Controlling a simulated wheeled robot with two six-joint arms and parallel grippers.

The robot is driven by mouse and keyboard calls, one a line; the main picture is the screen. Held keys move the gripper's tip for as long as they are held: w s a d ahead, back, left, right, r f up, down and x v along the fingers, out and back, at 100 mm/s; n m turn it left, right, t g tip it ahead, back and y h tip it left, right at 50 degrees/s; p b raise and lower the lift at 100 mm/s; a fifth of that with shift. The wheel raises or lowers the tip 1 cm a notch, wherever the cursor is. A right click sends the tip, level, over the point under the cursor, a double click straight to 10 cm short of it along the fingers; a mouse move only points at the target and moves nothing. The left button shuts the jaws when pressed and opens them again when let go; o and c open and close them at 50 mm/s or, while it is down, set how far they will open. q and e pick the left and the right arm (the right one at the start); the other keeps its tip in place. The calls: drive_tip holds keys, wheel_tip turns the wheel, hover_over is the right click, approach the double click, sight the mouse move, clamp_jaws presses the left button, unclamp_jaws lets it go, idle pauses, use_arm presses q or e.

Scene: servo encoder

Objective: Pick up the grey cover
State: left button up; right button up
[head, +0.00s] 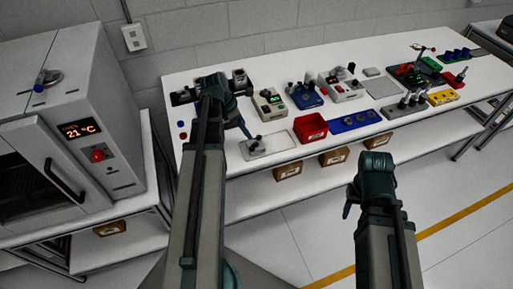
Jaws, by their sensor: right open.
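I cannot tell for sure which thing is the grey cover. A small pale grey piece (372,71) lies towards the back of the white table, and a flat grey plate (382,88) lies just in front of it. My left gripper (222,92) is over the left part of the table, near the dark devices there; its jaws are too dark and small to read. My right gripper (374,165) is open and empty in front of the table's front edge, apart from everything on it.
The white table (215,155) carries a pale tray (284,141), a red bin (310,127), a blue tray (354,121), a yellow block (443,97) and several small devices. Brown boxes (334,156) sit on the shelf below. An oven (85,120) stands at the left.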

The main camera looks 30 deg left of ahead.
use_arm(q)
drive_tip(key=b, duration=0.6)
hover_over(255, 143)
drive_tip(key=s, duration=0.2)
drive_tip(key=f, duration=0.7)
drive_tip(key=shift+s+a, duration=0.2)
drive_tip(key=shift+r, duration=0.1)
drive_tip(key=b+x, duration=0.5)
drive_tip(key=shift+s+a+f, duration=0.1)
drive_tip(key=shift+a+f, duration=0.1)
drive_tip(key=shift+f, duration=0.05)
drive_tip(key=shift+r, duration=0.1)
drive_tip(key=shift+c, duration=0.2)
drive_tip(key=c, duration=1.1)
drive_tip(key=shift+r, duration=0.1)
